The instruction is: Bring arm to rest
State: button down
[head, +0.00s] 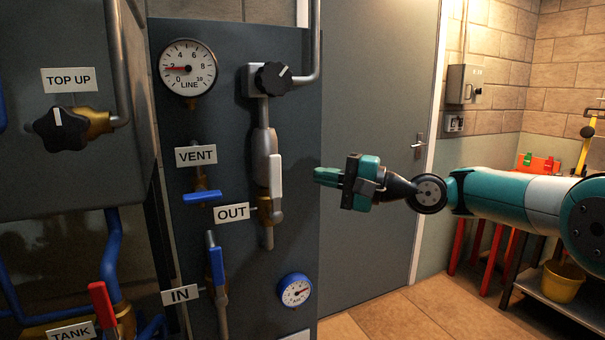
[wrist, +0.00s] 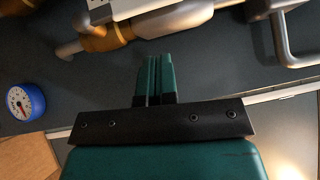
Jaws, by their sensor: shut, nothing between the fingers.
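My gripper (head: 328,176) is teal and reaches in from the right in the head view, pointing left. Its fingers are shut and empty, in front of the right edge of the dark panel (head: 225,130). A gap shows between the fingertips and the white OUT lever (head: 275,174). In the wrist view my gripper (wrist: 156,62) shows as two teal fingers side by side, with the panel behind them. My arm stretches out roughly level in the head view.
The panel carries a LINE gauge (head: 187,67), a black knob (head: 273,77), a blue VENT handle (head: 202,197), a blue IN lever (head: 217,266) and a blue gauge (head: 295,290). A grey door (head: 380,120) stands behind my gripper. A yellow bucket (head: 563,281) sits on a low shelf at right.

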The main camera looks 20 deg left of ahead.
jog(key=s+d+r+n+t+h, duration=0.2)
jog(key=s+d+h, duration=0.25)
jog(key=d, duration=0.75)
jog(key=s+d+f+n+h+p, duration=0.2)
jog(key=s+d+f+h, duration=0.2)
jog(key=s+d, duration=0.6)
jog(key=s+d+f+n+g+h+p, duration=0.1)
jog(key=s+d+h, duration=0.5)
jog(key=s, duration=1.1)
jog(key=d+f+n+p, duration=0.1)
jog(key=d+f+n, duration=0.1)
jog(key=d+f, duration=0.1)
jog(key=shift+d+n+g, duration=0.3)
jog(key=shift+d, duration=0.35)
